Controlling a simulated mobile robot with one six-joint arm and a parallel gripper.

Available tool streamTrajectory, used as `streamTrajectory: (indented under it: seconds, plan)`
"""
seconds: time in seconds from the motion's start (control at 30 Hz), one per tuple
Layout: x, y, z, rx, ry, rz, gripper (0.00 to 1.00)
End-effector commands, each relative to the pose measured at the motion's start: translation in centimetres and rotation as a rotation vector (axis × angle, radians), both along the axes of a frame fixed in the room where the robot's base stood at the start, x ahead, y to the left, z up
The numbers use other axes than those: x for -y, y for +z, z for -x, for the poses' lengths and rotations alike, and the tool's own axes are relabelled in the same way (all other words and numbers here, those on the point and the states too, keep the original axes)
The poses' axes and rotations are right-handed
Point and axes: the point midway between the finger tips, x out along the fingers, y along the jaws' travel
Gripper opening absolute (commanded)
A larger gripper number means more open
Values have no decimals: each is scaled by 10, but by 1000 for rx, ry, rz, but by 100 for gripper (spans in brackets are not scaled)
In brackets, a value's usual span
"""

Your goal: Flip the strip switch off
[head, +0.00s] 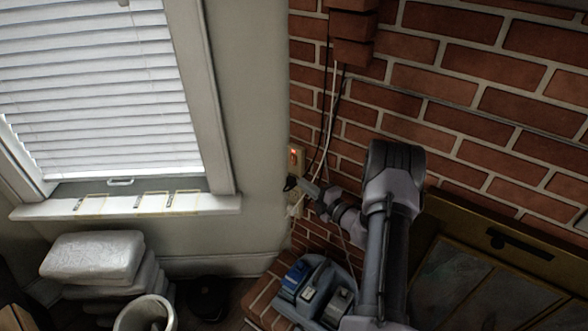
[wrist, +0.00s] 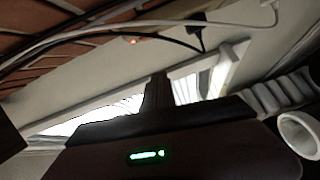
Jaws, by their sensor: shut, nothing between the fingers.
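The power strip (head: 296,163) is mounted upright on the wall by the brick corner, with a small switch (head: 293,153) glowing orange-red near its top. In the wrist view a small orange glow (wrist: 133,41) shows near the upper middle, beyond the cables. My gripper (head: 292,184) is at the strip, just below the lit switch in the picture; I cannot tell whether it touches. Its closed fingers (wrist: 157,95) show empty in the wrist view. Plugs and my gripper hide the lower part of the strip.
White and black cables (head: 331,110) hang down the brick wall (head: 470,100) beside the strip. A blue and grey object (head: 312,287) stands on the brick ledge below. A window sill (head: 130,204), stacked white bundles (head: 95,257) and a white bin (head: 146,312) are at left.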

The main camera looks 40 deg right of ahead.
Motion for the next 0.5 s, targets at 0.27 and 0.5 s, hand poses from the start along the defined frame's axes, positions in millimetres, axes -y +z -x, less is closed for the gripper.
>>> streamTrajectory:
  seconds: [0.27,0.5]
  plan:
    - [-8,-5,-61,2,5,3,0]
    - [11,-10,-92,1,0,2,0]
